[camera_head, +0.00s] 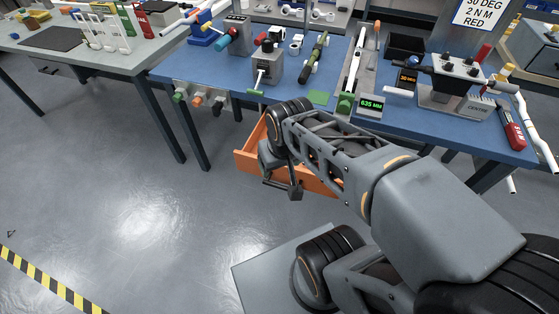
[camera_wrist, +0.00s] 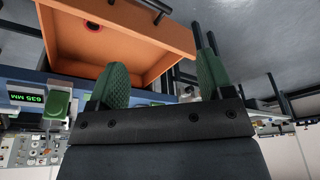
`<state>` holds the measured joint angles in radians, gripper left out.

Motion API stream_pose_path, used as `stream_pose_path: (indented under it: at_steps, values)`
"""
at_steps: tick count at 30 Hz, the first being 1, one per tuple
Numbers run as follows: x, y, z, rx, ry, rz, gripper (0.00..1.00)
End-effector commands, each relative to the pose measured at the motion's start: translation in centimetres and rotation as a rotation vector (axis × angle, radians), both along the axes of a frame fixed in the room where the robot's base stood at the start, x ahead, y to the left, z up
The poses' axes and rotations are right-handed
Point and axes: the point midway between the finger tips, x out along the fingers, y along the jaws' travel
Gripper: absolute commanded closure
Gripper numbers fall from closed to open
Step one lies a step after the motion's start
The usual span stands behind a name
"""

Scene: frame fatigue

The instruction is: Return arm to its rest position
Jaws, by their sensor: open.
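My arm (camera_head: 345,165) reaches from the lower right of the head view, bent over toward the blue workbench (camera_head: 215,75). My gripper (camera_head: 282,187) hangs at its end, in front of an orange drawer (camera_head: 247,162) that stands pulled out below the bench. In the wrist view my gripper (camera_wrist: 163,80) shows two green-padded fingers, spread apart with nothing between them. My arm hides much of the drawer in the head view.
Fixtures crowd the blue bench: a grey block with a lever (camera_head: 262,72), a display reading 635 MM (camera_head: 369,105) and a grey stand (camera_head: 455,90). A grey bench (camera_head: 100,55) stands at left. The floor (camera_head: 130,205) at left is clear, with striped tape (camera_head: 40,280).

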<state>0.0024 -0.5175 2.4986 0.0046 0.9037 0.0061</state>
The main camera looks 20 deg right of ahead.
Motion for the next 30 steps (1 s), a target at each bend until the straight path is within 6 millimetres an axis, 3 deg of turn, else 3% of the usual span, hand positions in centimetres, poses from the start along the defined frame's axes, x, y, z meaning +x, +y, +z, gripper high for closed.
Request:
stream_pose_path:
  at_steps: [8, 15, 21, 30]
  values:
    - [0.0, -0.1, 0.7, -0.002, -0.001, 0.001, 0.26]
    - [0.1, -0.7, 7.5, -0.033, -0.029, 0.016, 0.26]
    - [0.0, -0.6, 11.0, -0.034, -0.050, 0.022, 0.26]
    - [-0.3, 0.3, 11.3, -0.001, -0.059, 0.020, 0.26]
